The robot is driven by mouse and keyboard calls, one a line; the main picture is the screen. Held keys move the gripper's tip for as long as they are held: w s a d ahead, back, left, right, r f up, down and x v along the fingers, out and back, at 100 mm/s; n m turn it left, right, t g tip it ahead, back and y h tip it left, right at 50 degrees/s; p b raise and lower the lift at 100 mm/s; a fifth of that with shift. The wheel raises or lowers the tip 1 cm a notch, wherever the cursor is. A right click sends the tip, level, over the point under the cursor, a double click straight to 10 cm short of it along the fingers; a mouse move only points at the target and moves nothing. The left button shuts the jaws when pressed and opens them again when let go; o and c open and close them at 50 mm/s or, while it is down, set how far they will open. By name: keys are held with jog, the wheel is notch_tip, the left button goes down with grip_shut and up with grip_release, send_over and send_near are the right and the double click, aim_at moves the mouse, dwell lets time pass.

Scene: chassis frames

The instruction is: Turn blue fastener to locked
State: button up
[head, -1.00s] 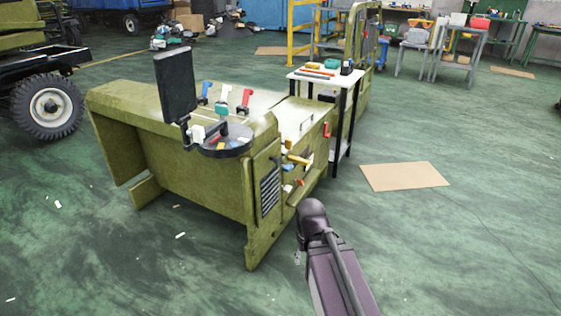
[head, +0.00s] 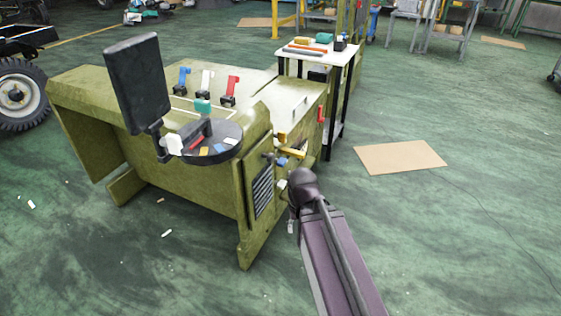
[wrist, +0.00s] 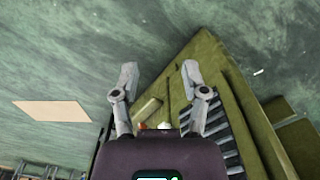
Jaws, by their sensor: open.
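A small blue part (head: 282,161), which looks like the blue fastener, shows on the end face of the olive-green chassis (head: 205,190) in the head view. It sits close to yellow and white parts, and my arm partly covers that area. Its turned position is too small to tell. My gripper (wrist: 159,73) is open and empty in the wrist view, with its fingers spread over floor and the chassis edge. Small orange and white parts show low between the fingers. I cannot make out the blue fastener there.
Blue, white and red levers (head: 231,88) stand on the chassis top, near a round black tray (head: 212,152) and a dark upright panel (head: 138,84). A small table (head: 318,55) with tools stands behind.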

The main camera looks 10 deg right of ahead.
jog(key=shift+d, duration=0.15)
jog(key=shift+o, duration=1.4)
jog(key=n+t+y+b, duration=1.1)
jog(key=y+b, duration=0.3)
jog(key=b, duration=0.3)
send_near(285, 163)
jog(key=w+v, duration=0.1)
jog(key=v, duration=0.2)
jog(key=shift+s+d+f, duration=0.15)
jog(key=shift+s+d, duration=0.15)
jog(key=shift+d, duration=0.05)
jog(key=x, duration=1.3)
jog(key=shift+w+a, duration=0.1)
jog(key=shift+a, duration=0.35)
